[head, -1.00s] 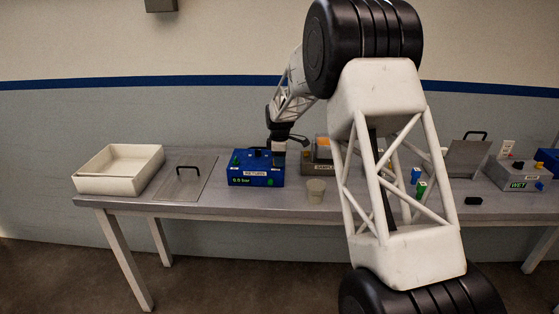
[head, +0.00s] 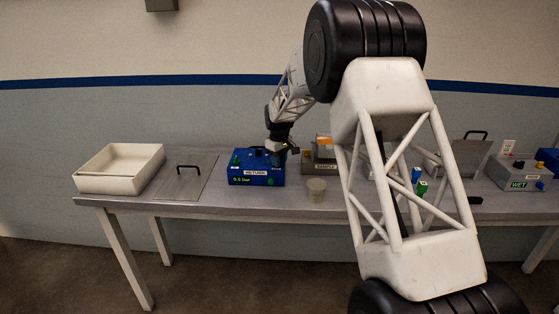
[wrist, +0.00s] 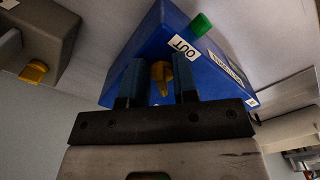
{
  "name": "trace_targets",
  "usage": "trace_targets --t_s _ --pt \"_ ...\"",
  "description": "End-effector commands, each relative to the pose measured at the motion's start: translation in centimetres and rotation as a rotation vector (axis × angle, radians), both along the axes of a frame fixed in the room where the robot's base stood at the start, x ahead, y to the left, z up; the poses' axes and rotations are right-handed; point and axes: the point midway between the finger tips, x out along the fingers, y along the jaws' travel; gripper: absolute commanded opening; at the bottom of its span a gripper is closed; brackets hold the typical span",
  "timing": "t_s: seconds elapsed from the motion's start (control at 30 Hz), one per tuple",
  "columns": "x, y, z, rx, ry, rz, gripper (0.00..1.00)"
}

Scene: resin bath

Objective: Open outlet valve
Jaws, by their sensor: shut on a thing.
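The blue box (head: 250,178) labelled RETURN stands on the table, with a "0.0 bar" readout on its front in the head view. In the wrist view its blue face (wrist: 215,75) has an OUT label, a green part (wrist: 201,25) and a yellow valve knob (wrist: 161,72) near the label. My gripper (head: 281,149) is at the right side of the box top in the head view. In the wrist view my two blue fingers (wrist: 159,82) stand on either side of the yellow knob, shut on it. The knob is hidden in the head view.
At left are a white tray (head: 104,176) and a flat lid (head: 181,184) with a handle. My arm covers the table's middle right.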

Motion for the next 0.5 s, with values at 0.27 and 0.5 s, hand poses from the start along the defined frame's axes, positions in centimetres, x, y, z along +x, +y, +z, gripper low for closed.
trace_targets --t_s 0.27,0.5 --pt "-0.25 0.26 -0.03 -0.001 0.001 -0.259 0.03" --pt "-0.38 0.53 0.03 0.000 0.000 -0.487 0.03"
